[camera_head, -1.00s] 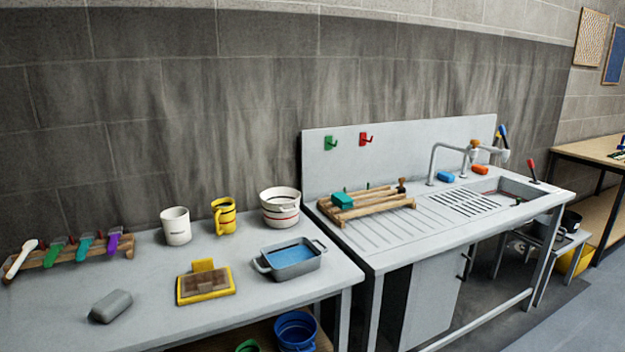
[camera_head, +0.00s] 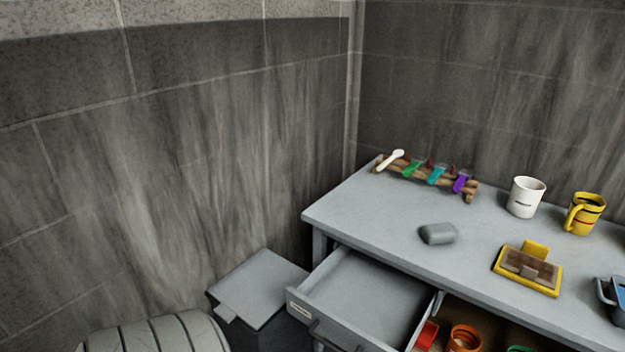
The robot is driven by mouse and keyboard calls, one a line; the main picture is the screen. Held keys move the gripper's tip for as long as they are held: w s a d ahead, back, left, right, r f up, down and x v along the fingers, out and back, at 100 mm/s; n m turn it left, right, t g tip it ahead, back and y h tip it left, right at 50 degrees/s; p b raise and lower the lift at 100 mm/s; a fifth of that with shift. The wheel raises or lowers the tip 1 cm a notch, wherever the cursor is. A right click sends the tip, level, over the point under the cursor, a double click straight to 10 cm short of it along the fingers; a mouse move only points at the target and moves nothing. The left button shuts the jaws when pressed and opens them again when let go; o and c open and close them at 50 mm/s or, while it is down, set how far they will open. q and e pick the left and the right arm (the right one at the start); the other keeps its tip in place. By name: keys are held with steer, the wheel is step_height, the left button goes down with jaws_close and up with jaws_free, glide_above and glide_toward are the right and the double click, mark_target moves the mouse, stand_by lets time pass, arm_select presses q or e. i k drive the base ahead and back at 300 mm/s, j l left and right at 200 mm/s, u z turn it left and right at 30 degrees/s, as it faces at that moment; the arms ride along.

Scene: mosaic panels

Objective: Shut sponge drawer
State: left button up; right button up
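A grey drawer (camera_head: 372,283) under the left end of the grey table stands pulled out. Its visible inside looks empty, and its front carries a small white label (camera_head: 300,310) and a dark handle (camera_head: 328,334). The drawer's lower right part is cut off by the bottom of the picture. A grey block (camera_head: 438,233), perhaps a sponge, lies on the tabletop above the drawer. Neither of my grippers shows in the head view.
A grey lidded bin (camera_head: 258,288) stands left of the drawer, with a ribbed grey round thing (camera_head: 160,336) nearer. The tabletop (camera_head: 350,215) holds a rack of coloured spoons (camera_head: 426,178), a white mug (camera_head: 525,196), a yellow mug (camera_head: 584,213) and a yellow tray (camera_head: 527,270). An orange pot (camera_head: 464,338) sits below.

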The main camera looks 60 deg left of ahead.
mark_target(358, 302)
steer(key=u, duration=1.5)
